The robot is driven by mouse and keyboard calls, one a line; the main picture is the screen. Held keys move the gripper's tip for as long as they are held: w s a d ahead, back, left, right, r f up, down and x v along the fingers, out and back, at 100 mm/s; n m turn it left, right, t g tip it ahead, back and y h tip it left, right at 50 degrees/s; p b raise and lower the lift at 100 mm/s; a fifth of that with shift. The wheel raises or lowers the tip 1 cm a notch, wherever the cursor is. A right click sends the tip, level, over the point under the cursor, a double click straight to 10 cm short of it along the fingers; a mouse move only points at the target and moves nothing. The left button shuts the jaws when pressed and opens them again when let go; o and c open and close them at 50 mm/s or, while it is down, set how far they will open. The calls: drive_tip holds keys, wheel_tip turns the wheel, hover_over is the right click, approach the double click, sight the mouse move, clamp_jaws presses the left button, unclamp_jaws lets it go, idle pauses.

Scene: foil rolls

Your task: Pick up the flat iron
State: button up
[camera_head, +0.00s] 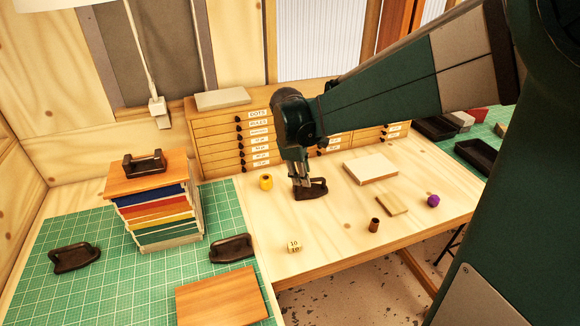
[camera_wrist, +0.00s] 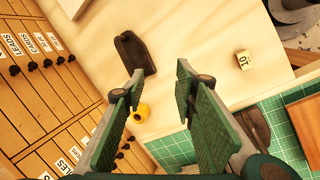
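Several dark, handled flat irons are in view. One flat iron (camera_head: 316,190) sits on the bare wooden table, directly below my gripper (camera_head: 301,181) in the head view. In the wrist view, this iron (camera_wrist: 134,52) lies beyond the fingertips, nearer the left finger. My gripper (camera_wrist: 160,73) is open, with nothing between its green pads. I cannot tell how high the tips are above the iron. Other irons are on top of the book stack (camera_head: 144,164), at the mat's left (camera_head: 74,258), and at the mat's right edge (camera_head: 232,249).
A yellow ring (camera_head: 266,182) is left of the gripper. Labelled drawers (camera_head: 230,140) stand close behind. A wooden board (camera_head: 222,296) lies at front left.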

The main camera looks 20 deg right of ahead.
drive_tip(key=w+d+f+n+g+p, duration=0.1)
drive_tip(key=w+f+p, duration=0.1)
drive_tip(key=w, duration=0.1)
drive_tip(key=w+d+f+n+p, duration=0.2)
drive_tip(key=w+p, duration=0.1)
drive_tip(key=w, duration=0.1)
drive_tip(key=w+d+f+n+g+h+p, duration=0.1)
drive_tip(key=w+f+p, duration=0.1)
drive_tip(key=w, duration=0.2)
drive_tip(key=shift+d+n+g, duration=0.3)
drive_tip(key=shift+d, duration=0.05)
drive_tip(key=shift+w+d+f+p, duration=0.1)
drive_tip(key=shift+w+f+p, duration=0.05)
drive_tip(key=shift+f+p, duration=0.2)
drive_tip(key=shift+w+d+f+n, duration=0.2)
drive_tip(key=shift+w+f+n, duration=0.1)
drive_tip(key=shift+f+n, duration=0.1)
drive_tip(key=shift+h, duration=0.3)
drive_tip(key=shift+f, duration=0.15)
drive_tip(key=shift+p+x, duration=0.35)
drive_tip(key=shift+x, duration=0.85)
drive_tip(key=shift+s, duration=0.1)
drive_tip(key=shift+p+x, duration=0.55)
drive_tip(key=shift+x, duration=2.05)
drive_tip(key=shift+s+a, duration=0.1)
drive_tip(key=shift+a, duration=0.1)
